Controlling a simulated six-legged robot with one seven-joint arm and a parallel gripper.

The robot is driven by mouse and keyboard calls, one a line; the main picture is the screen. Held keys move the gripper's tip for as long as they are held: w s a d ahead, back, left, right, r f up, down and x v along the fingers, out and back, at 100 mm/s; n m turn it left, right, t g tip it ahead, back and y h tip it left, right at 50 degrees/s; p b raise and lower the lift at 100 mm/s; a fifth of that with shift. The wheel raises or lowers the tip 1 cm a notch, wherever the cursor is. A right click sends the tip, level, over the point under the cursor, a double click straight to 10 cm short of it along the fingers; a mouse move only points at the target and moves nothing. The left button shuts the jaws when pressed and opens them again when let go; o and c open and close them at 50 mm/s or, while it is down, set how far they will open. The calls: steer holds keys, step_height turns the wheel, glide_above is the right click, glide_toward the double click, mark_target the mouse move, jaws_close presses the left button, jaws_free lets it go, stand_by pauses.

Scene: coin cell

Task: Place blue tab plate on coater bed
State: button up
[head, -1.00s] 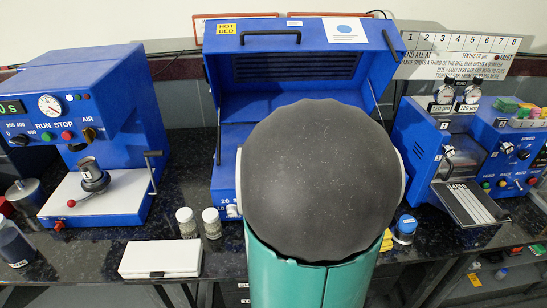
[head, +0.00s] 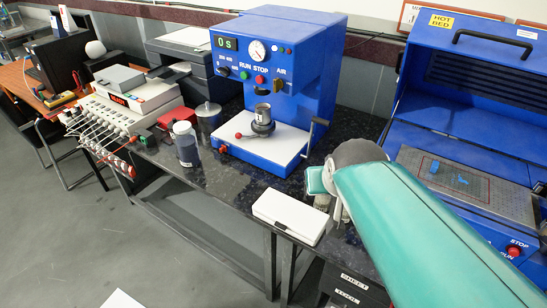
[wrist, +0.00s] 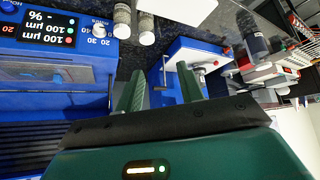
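The machine labelled HOT BED (head: 455,20) stands at the right in the head view with its lid raised. Its dark, red-outlined bed (head: 490,205) carries small blue pieces (head: 462,180); I cannot tell whether one is the blue tab plate. No coater bed can be made out with certainty. My gripper (wrist: 160,88) is open in the wrist view, its two green fingers apart with nothing between them. In the head view my teal arm hides most of the gripper, which is left of the hot bed, above the bench front.
A white case (head: 290,217) lies at the bench's front edge. A blue press (head: 272,85) with a white base stands behind it. A dark bottle (head: 186,147) and a metal pot (head: 209,118) are to its left. Glass vials (wrist: 122,18) show in the wrist view.

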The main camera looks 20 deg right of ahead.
steer(key=s+a+n+g+y, duration=0.1)
steer(key=s+a+n+y, duration=0.1)
steer(key=s+a, duration=0.4)
steer(key=shift+s+a+r+n, duration=0.3)
steer(key=shift+s+a, duration=0.1)
steer(key=shift+a, duration=0.65)
steer(key=shift+d, duration=0.15)
